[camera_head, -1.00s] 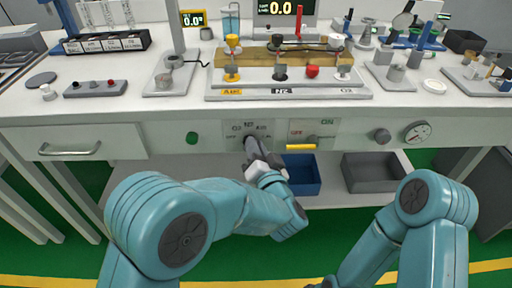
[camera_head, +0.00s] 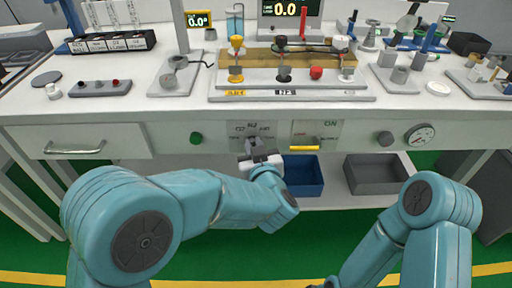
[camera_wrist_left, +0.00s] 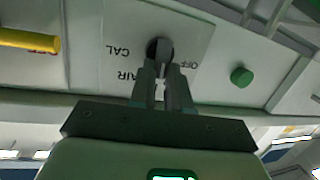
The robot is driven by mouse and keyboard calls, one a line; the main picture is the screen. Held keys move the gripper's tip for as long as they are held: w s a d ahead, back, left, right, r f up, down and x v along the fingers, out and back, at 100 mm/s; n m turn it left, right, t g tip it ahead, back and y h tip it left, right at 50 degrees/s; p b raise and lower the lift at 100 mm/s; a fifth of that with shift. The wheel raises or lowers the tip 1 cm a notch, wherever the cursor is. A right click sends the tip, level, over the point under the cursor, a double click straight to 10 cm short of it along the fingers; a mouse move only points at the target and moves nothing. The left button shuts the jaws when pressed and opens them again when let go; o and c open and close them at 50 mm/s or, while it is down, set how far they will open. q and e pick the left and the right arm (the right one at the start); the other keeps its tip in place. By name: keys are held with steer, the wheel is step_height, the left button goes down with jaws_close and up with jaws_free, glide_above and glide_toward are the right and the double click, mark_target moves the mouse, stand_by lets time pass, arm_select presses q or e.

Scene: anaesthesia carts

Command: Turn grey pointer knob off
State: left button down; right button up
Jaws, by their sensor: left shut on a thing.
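The grey pointer knob (camera_head: 252,141) sits on a white dial panel (camera_head: 269,128) on the bench's front face. In the left wrist view the knob (camera_wrist_left: 160,48) stands between my fingertips, with upside-down OFF, AIR and CAL marks around it. My left gripper (camera_head: 254,150) reaches it from below and is shut on it; its two fingers show in the left wrist view (camera_wrist_left: 163,72). The fingers partly cover the knob, and I cannot tell which mark it points to. My right arm is at the lower right, its gripper out of view.
Right of the dial is a panel with a yellow lever (camera_head: 318,148). A green button (camera_head: 196,139) is to the left, a grey knob (camera_head: 385,139) and a gauge (camera_head: 420,135) to the right. Blue (camera_head: 303,178) and grey bins (camera_head: 376,176) stand below.

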arm_select(q)
steer(key=shift+a+f+n+h+b, duration=0.3)
steer(key=shift+n+h+b, duration=0.55)
steer(key=shift+n+b, duration=1.25)
steer(key=shift+a+f+n+h+b, duration=0.1)
steer(key=shift+a+n+h+b, duration=0.6)
steer(key=shift+n+b, duration=1.45)
steer(key=shift+a+f+n+h+b, duration=0.15)
steer(key=shift+n+h+b, duration=0.9)
steer(key=shift+n+b, duration=1.05)
arm_select(e)
steer(key=w+d+f+t, duration=0.1)
steer(key=w+f, duration=0.2)
steer(key=f, duration=0.9)
steer(key=shift+w+d+f+m+b, duration=0.3)
steer(key=shift+w+d+f, duration=0.05)
steer(key=shift+w, duration=0.05)
arm_select(q)
steer(key=shift+d+m, duration=0.1)
steer(key=shift+m, duration=0.25)
steer(key=shift+g, duration=0.3)
steer(key=c, duration=1.1)
jaws_free()
arm_select(e)
steer(key=shift+s, duration=0.15)
